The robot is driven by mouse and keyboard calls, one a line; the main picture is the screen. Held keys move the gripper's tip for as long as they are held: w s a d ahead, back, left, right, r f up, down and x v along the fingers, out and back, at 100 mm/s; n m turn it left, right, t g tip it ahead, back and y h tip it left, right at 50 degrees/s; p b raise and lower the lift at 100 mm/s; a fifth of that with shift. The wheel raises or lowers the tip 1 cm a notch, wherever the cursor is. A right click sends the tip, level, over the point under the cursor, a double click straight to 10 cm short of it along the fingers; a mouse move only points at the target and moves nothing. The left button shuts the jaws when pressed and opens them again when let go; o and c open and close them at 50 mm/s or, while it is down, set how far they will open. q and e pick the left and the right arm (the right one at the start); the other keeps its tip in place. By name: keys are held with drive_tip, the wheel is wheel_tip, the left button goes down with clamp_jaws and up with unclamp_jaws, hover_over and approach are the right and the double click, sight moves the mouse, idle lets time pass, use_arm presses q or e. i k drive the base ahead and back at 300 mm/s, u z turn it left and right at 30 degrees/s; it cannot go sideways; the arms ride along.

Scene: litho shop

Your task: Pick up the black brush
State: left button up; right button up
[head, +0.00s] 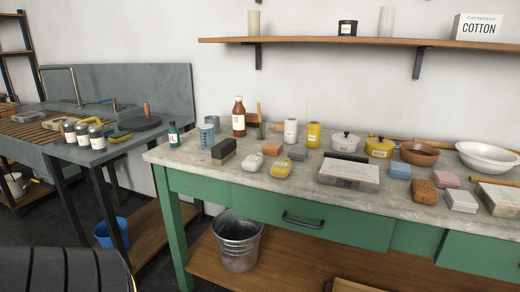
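A block-shaped brush (223,150) with a black top and a tan lower part stands near the front left of the green workbench's grey top (300,187). It looks like the black brush. It stands clear, with a white block-like item (252,162) a little to its right. Neither of my grippers is in view, so nothing is seen touching the brush.
A blue-grey cup (207,135), a small green bottle (173,134) and a brown bottle (239,117) stand around the brush. Yellow-labelled item (282,167) and a stone slab (348,176) lie right. A metal bucket (238,243) stands below.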

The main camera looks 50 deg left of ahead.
sight(222, 153)
drive_tip(key=u, duration=1)
drive_tip(key=i, duration=1.05)
drive_tip(key=u, duration=0.4)
